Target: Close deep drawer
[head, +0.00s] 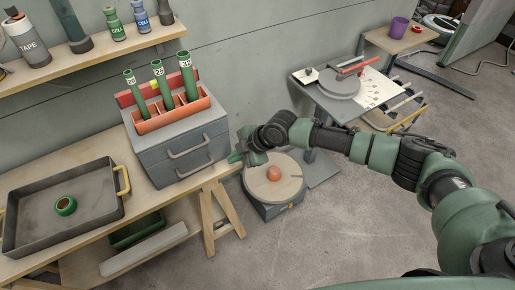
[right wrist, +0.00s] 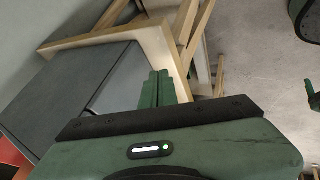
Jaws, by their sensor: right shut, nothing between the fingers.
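A grey cabinet (head: 150,146) with two drawers stands on the wooden bench. The upper drawer handle (head: 188,148) and lower drawer handle (head: 193,170) face the bench's front edge. Both fronts look nearly flush; I cannot tell whether a small gap remains. My right gripper (head: 238,156) is shut and empty, just right of the cabinet's front corner. In the right wrist view its fingers (right wrist: 160,88) are together beside the grey cabinet (right wrist: 65,85); contact is unclear. My left gripper is not in view.
An orange rack (head: 172,116) with green tubes sits on the cabinet. A dark tray (head: 98,178) holding a green ring (head: 65,206) lies to the left on the bench. A round-topped stand (head: 288,190) with an orange ball is on the floor to the right.

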